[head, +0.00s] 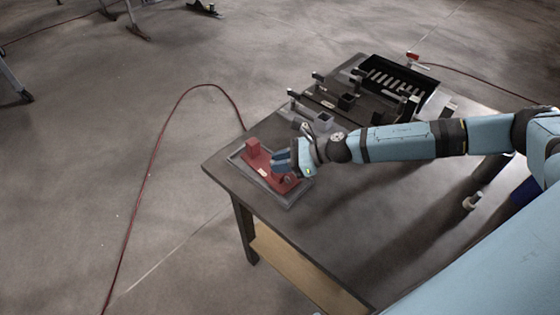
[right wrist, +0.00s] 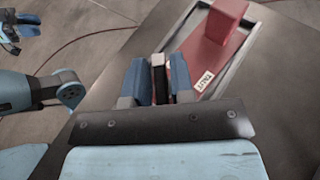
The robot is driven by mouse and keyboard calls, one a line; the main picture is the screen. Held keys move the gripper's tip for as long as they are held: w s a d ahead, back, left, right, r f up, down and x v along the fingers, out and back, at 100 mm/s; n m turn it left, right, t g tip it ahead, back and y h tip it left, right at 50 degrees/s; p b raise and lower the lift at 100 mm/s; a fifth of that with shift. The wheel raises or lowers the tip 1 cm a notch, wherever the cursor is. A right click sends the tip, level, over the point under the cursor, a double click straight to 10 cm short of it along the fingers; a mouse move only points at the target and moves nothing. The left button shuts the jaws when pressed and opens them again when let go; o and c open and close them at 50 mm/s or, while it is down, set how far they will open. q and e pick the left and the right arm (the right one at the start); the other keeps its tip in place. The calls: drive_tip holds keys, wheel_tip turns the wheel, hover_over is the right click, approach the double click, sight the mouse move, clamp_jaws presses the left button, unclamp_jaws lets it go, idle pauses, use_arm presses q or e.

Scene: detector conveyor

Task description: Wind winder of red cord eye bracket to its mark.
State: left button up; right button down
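The red cord eye bracket (head: 256,158) is a red plate with a raised red block at its far-left end. It lies in a grey-edged frame at the table's left corner. It also shows in the right wrist view (right wrist: 212,48), with a small white printed label on it. My right gripper (head: 284,161) is down over the near-right part of the bracket. In the right wrist view its blue fingers (right wrist: 160,80) stand close on both sides of a narrow black and white piece, seemingly the winder (right wrist: 158,76). The fingers hide most of it and any mark. What looks like my left gripper (right wrist: 25,24) is small at the upper left.
More brackets with small handles stand behind on the dark table (head: 240,185), including a grey one (head: 318,121). A black slotted tray (head: 428,103) is at the back. A red cord (head: 158,140) runs from the table across the floor.

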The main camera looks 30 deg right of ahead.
drive_tip(key=shift+r+m+t+p, duration=0.1)
drive_tip(key=shift+m+t+p, duration=0.3)
drive_tip(key=shift+m, duration=0.1)
drive_tip(key=shift+a+r+m+t+h+p, duration=0.1)
drive_tip(key=shift+m+t+h+p, duration=0.8)
drive_tip(key=shift+m+h+p, duration=0.15)
drive_tip(key=m+t+h+p, duration=0.2)
drive_tip(key=m+h+p, duration=0.2)
drive_tip(key=p, duration=0.1)
drive_tip(key=shift+t, duration=0.4)
drive_tip(key=shift+m+t+h+p, duration=0.3)
drive_tip(key=shift+m+h+p, duration=0.2)
drive_tip(key=shift+m+h, duration=0.45)
drive_tip(key=shift+h, duration=0.1)
drive_tip(key=c, duration=1.2)
unclamp_jaws()
drive_tip(key=shift+f, duration=0.2)
